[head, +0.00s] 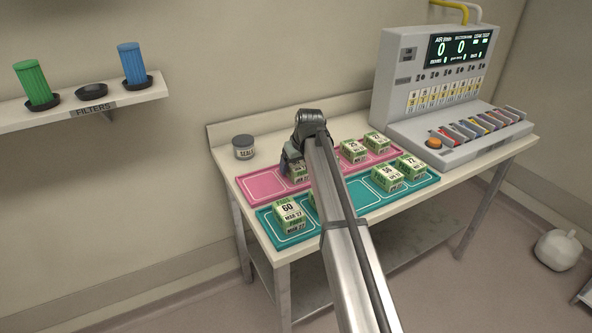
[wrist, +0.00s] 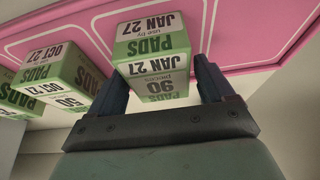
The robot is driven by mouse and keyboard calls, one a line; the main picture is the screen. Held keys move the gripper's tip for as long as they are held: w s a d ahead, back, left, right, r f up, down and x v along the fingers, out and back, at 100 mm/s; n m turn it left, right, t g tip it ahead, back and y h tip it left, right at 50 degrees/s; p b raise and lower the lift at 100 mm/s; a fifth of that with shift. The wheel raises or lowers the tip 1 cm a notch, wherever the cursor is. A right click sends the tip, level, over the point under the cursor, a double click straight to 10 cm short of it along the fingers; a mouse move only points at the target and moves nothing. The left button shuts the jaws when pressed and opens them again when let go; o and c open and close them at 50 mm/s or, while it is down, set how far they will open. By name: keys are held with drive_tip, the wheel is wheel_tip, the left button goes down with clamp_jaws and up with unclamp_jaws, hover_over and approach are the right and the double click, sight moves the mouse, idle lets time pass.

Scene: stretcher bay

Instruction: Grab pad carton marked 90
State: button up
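The pad carton marked 90 (wrist: 153,55), green and white with JAN 27 on it, shows in the wrist view on the pink tray (wrist: 262,25). In the head view, a carton (head: 298,172) on the pink tray (head: 262,186) is partly covered by my gripper (head: 290,160). In the wrist view my gripper (wrist: 160,85) has its dark fingers on either side of the 90 carton. The fingers are apart, with a gap at the right finger; the left finger is close to the carton. The carton appears to rest on the tray.
Another carton (wrist: 62,78), marked 50, stands close to the left in the wrist view. A teal tray (head: 375,200) in front holds several cartons, one marked 60 (head: 289,213). A grey jar (head: 243,147) stands at the back left, a test machine (head: 440,85) at the right.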

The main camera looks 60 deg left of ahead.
drive_tip(key=c, duration=0.9)
